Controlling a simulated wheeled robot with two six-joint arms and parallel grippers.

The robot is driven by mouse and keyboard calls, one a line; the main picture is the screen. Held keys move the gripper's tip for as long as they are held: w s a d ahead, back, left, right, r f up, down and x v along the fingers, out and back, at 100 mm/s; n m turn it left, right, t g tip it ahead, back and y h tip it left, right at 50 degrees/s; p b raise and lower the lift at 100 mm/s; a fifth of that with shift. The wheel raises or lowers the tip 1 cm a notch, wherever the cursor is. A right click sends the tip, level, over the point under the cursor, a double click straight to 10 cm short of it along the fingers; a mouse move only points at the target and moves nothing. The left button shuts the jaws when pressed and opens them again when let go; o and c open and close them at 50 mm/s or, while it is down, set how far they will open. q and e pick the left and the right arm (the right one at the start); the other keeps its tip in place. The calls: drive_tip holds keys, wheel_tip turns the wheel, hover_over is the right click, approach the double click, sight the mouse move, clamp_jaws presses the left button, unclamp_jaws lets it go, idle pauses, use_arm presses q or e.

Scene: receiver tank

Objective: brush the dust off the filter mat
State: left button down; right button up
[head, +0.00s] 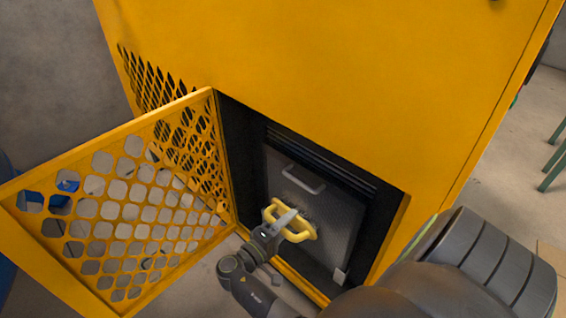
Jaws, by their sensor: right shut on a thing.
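The filter mat (338,222) is a dark grey mesh panel standing inside the open bay of the yellow cabinet. A pale bar handle (303,180) crosses its upper part. My right gripper (284,222) is in front of the mat's lower left part, shut on a yellow looped thing (304,234) that looks like the brush's handle. The brush's bristles are hidden, and I cannot tell whether they touch the mat. Dust is hard to make out at this size. My left gripper is not in view.
The yellow perforated door (145,205) stands open to the left of the bay. The yellow cabinet (340,75) fills the area above and right of the opening. A small pale tab (340,276) is at the mat's lower right. Green legs (556,155) stand at the far right.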

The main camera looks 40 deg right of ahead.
sight(280, 205)
drive_tip(key=shift+s+d+r+p, duration=0.1)
drive_tip(key=shift+s+p, duration=0.45)
drive_tip(key=shift+s, duration=0.6)
drive_tip(key=shift+s+d+r+p, duration=0.1)
drive_tip(key=shift+s+p, duration=0.45)
drive_tip(key=shift+s, duration=0.55)
drive_tip(key=shift+s+d+f+p, duration=0.15)
drive_tip(key=shift+s+p, duration=0.7)
drive_tip(key=shift+s, duration=1.4)
drive_tip(key=shift+r+p, duration=1.2)
drive_tip(key=shift+r, duration=0.25)
drive_tip(key=shift+w+f+b, duration=0.15)
drive_tip(key=shift+w+b, duration=0.25)
drive_tip(key=shift+w, duration=0.35)
drive_tip(key=shift+w+b, duration=0.35)
drive_tip(key=shift+w, duration=0.65)
drive_tip(key=shift+w+a+b, duration=0.25)
drive_tip(key=shift+w+b, duration=0.4)
drive_tip(key=shift+w, duration=0.95)
drive_tip(key=shift+w+a+b, duration=0.1)
drive_tip(key=shift+w+b, duration=1.65)
drive_tip(key=shift+w, duration=1.6)
